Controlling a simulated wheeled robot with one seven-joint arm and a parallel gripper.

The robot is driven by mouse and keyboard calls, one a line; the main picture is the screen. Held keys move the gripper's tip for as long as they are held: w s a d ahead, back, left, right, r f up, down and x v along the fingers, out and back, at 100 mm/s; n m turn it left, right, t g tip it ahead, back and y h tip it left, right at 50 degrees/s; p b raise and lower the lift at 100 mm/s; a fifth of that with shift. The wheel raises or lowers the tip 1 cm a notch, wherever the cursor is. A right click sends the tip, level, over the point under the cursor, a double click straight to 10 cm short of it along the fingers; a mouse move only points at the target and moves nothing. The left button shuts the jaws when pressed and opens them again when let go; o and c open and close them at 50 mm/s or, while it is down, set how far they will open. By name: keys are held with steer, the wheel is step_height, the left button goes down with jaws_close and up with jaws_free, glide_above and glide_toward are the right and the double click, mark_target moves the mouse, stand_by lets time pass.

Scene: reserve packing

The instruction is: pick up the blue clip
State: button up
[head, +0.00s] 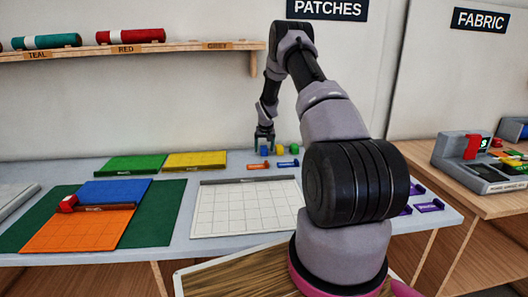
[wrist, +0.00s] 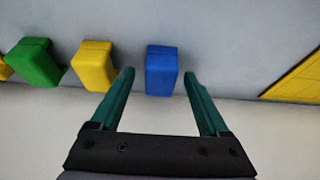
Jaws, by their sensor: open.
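The blue clip (head: 264,152) looks like a small upright blue block at the back of the grey table, against the wall. In the wrist view the blue clip (wrist: 161,72) shows between the two green fingers, with a gap on each side. My gripper (head: 264,145) is open and empty, pointing down over the blue clip; its fingertips (wrist: 159,73) also show in the wrist view. I cannot tell whether the tips are down beside the clip or still above it.
A yellow block (wrist: 93,66) and a green block (wrist: 36,64) stand left of the clip in the wrist view. A flat orange piece (head: 258,166) and a flat blue piece (head: 288,163) lie in front. A yellow mat (head: 195,161) and a white gridded board (head: 245,208) are nearby.

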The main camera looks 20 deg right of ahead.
mark_target(264, 148)
steer(key=shift+f, duration=0.15)
steer(key=c, duration=1.2)
steer(key=shift+s+r, duration=0.1)
steer(key=shift+r, duration=0.35)
steer(key=r, duration=0.6)
steer(key=shift+s+a+r, duration=0.1)
steer(key=shift+s+r, duration=0.1)
steer(key=shift+r, duration=0.05)
steer(key=s+a, duration=0.1)
steer(key=s, duration=0.5)
steer(key=s+a, duration=0.2)
steer(key=s, duration=0.4)
steer(key=s+a, duration=0.2)
steer(key=s, duration=0.4)
steer(key=shift+s+a+f, duration=0.15)
steer(key=shift+s+f, duration=0.05)
steer(key=shift+s, duration=0.05)
